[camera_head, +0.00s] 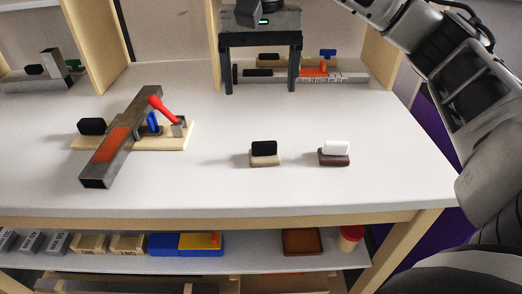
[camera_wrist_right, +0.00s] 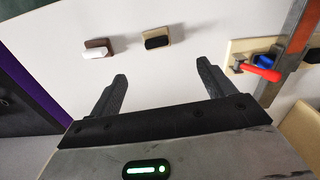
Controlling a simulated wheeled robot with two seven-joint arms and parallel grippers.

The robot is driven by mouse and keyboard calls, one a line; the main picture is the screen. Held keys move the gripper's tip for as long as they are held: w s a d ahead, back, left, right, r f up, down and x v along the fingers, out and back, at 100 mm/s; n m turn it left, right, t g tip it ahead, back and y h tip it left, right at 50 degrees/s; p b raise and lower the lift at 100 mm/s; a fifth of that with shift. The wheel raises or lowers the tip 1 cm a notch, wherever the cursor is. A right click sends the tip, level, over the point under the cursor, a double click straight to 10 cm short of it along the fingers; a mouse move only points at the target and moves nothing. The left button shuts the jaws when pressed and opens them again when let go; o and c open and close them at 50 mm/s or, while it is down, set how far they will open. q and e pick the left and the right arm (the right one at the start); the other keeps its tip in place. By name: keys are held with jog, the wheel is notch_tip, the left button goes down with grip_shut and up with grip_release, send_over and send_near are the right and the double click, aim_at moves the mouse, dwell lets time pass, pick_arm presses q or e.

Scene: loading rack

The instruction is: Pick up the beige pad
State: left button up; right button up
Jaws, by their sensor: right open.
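The beige pad (camera_head: 265,161) lies on the white table with a black block (camera_head: 264,148) on top of it. In the right wrist view the beige pad (camera_wrist_right: 176,34) is beyond the fingertips, near the top, its black block (camera_wrist_right: 157,42) covering much of it. My right gripper (camera_head: 260,88) is open and empty, its fingers pointing down, behind the pad in the head view and apart from it. In the wrist view the gripper (camera_wrist_right: 162,72) has bare table between its fingers. My left gripper is in neither view.
A brown pad (camera_head: 333,161) with a white block stands right of the beige pad. A clamp fixture (camera_head: 180,139) with a grey steel bar (camera_head: 98,169) lies to the left. Behind my gripper are another board and bar (camera_head: 345,77). A shelf (camera_head: 270,262) below holds several blocks.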

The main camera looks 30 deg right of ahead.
aim_at(265, 143)
notch_tip(265, 143, down, 10)
jog(key=shift+s+r+b, duration=0.1)
jog(key=shift+b, duration=0.4)
jog(key=f, duration=0.4)
jog(key=shift+s+d+f, duration=0.1)
jog(key=shift+s+d, duration=0.1)
jog(key=shift+d, duration=0.1)
jog(key=shift+f, duration=0.55)
jog(key=c, duration=1.1)
